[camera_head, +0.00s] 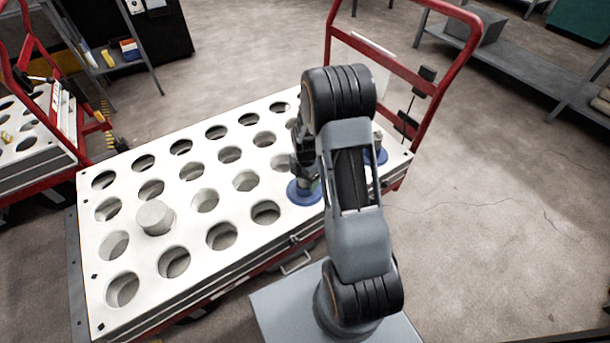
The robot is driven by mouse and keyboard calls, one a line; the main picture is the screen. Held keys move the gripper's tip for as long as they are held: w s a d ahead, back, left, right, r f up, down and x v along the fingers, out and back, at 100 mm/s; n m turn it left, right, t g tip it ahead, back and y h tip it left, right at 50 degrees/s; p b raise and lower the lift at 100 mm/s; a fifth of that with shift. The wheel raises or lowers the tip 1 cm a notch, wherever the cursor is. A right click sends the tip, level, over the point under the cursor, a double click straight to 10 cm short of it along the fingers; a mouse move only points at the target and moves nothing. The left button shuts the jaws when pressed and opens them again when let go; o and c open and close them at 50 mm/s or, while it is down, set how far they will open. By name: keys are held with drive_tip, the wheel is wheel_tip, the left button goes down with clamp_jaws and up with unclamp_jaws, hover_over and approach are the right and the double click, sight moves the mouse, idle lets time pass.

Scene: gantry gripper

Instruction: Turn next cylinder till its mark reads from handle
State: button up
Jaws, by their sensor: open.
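A white plate (185,205) with rows of round holes lies on a red cart. The cart's red handle (463,90) rises at the far right end. A cylinder with a blue collar (305,193) stands in a near-row hole, and my open gripper (306,175) is right above or around it; I cannot tell which. A second blue-collared cylinder (378,154) stands nearer the handle, partly behind my arm. A plain pale cylinder (155,217) sticks up from a hole at the left. No mark is readable on any cylinder.
Another red cart with a holed plate (30,145) stands at the far left. Grey shelving (510,65) runs along the back right. The floor (500,220) right of the cart is clear. Most other visible holes look empty.

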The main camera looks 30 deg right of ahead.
drive_tip(key=shift+c, duration=0.2)
drive_tip(key=c, duration=1.2)
drive_tip(key=shift+r, duration=0.1)
drive_tip(key=shift+c, duration=0.3)
drive_tip(key=shift+r, duration=0.1)
drive_tip(key=shift+m, duration=1.6)
drive_tip(key=shift+m+p, duration=0.3)
drive_tip(key=shift+m, duration=1.2)
